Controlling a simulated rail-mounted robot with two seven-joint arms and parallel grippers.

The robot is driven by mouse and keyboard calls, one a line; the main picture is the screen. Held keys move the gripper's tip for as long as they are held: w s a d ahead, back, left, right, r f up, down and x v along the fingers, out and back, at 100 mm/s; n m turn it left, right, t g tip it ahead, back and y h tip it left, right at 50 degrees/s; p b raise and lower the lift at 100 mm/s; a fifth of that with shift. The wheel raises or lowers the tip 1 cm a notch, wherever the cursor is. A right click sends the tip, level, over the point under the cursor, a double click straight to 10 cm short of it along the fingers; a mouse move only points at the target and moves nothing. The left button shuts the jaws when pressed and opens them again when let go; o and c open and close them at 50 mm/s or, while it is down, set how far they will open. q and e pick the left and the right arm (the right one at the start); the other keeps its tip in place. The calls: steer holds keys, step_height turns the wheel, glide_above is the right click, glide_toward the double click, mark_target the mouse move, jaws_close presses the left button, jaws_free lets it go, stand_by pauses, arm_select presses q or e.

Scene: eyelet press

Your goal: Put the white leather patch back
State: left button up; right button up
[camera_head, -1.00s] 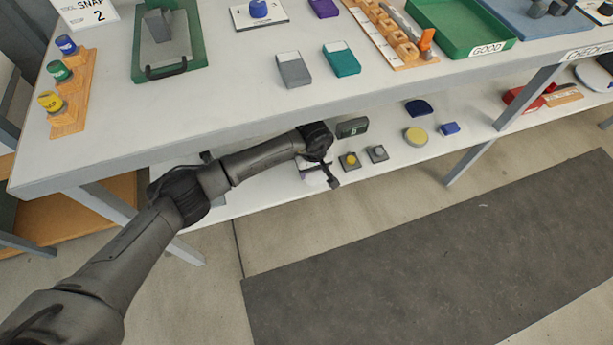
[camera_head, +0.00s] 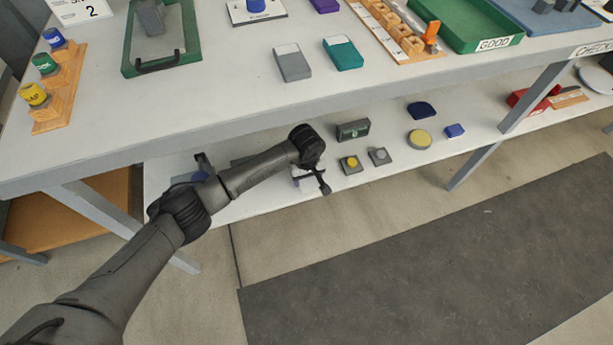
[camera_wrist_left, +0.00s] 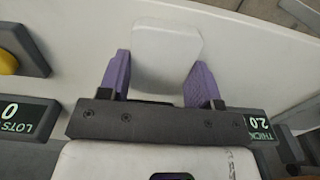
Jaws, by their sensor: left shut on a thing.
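The white leather patch (camera_wrist_left: 166,58) is between the purple fingers of my left gripper (camera_wrist_left: 160,82) in the left wrist view, with its far end sticking out past the fingertips. In the head view my left gripper (camera_head: 318,180) is low at the front of the lower shelf, left of the small button boxes. Only a pale bit under it shows there, and I cannot tell whether it is the patch. Whether the patch touches the shelf is unclear. My right gripper is not in view.
The lower shelf (camera_head: 400,168) holds a yellow-button box (camera_head: 350,165), a grey-button box (camera_head: 379,156) and a dark display box (camera_head: 353,130). The table top (camera_head: 220,100) overhangs the shelf. Displays reading LOTS 0 (camera_wrist_left: 14,115) and THICK 2.0 (camera_wrist_left: 260,125) flank the gripper.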

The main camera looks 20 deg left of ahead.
arm_select(q)
steer(key=shift+w+f, duration=0.1)
steer(key=shift+f, duration=0.1)
steer(key=o, duration=0.7)
steer(key=shift+r, duration=0.1)
steer(key=shift+c, duration=0.2)
steer(key=o, duration=0.3)
steer(key=shift+r, duration=0.1)
